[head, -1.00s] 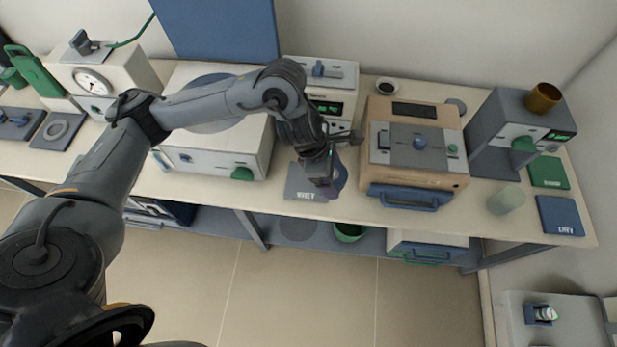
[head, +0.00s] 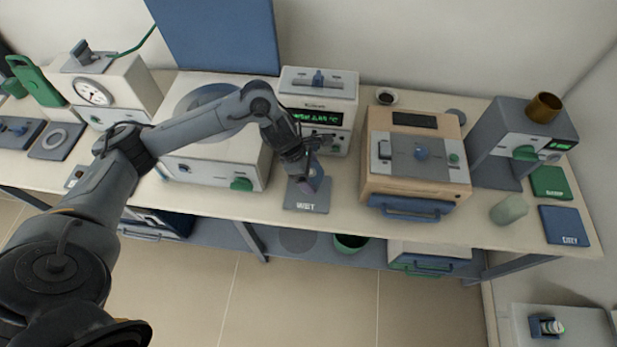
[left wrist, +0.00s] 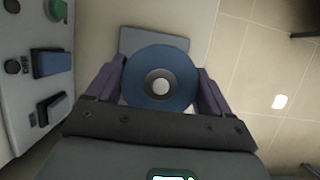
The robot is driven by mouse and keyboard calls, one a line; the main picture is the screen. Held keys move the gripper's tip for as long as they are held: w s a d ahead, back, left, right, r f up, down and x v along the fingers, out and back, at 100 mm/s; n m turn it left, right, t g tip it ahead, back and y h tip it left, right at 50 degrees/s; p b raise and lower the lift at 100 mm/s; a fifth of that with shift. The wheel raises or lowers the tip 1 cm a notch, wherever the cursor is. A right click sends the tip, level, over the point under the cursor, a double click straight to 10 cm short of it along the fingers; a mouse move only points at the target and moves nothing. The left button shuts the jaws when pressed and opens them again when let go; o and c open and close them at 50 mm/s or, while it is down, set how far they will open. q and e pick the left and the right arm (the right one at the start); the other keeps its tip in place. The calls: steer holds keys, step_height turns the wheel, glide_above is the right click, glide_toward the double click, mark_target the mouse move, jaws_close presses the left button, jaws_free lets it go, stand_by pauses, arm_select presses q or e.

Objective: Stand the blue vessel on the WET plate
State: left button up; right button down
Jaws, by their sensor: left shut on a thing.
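My left gripper (head: 306,184) is shut on the blue vessel (left wrist: 160,59). In the left wrist view the vessel shows from above as a blue disc with a pale centre, between the two purple fingers. In the head view the gripper hides most of the vessel, and only a little blue (head: 317,171) shows beside the fingers. The grey-blue WET plate (head: 305,200) lies at the table's front edge, below the gripper. Part of the plate (left wrist: 138,37) shows behind the vessel in the left wrist view. I cannot tell whether vessel and plate touch. My right gripper is not in view.
A white instrument with a green display (head: 335,85) stands behind the plate. A pale green cup (head: 509,209) and a blue plate (head: 563,225) are farther right.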

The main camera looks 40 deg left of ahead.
arm_select(q)
steer(key=shift+w+a+f, duration=0.45)
steer(key=shift+w+a, duration=0.05)
steer(key=shift+a, duration=0.25)
steer(key=shift+f, duration=2)
steer(key=o, duration=1.3)
steer(key=shift+f, duration=0.1)
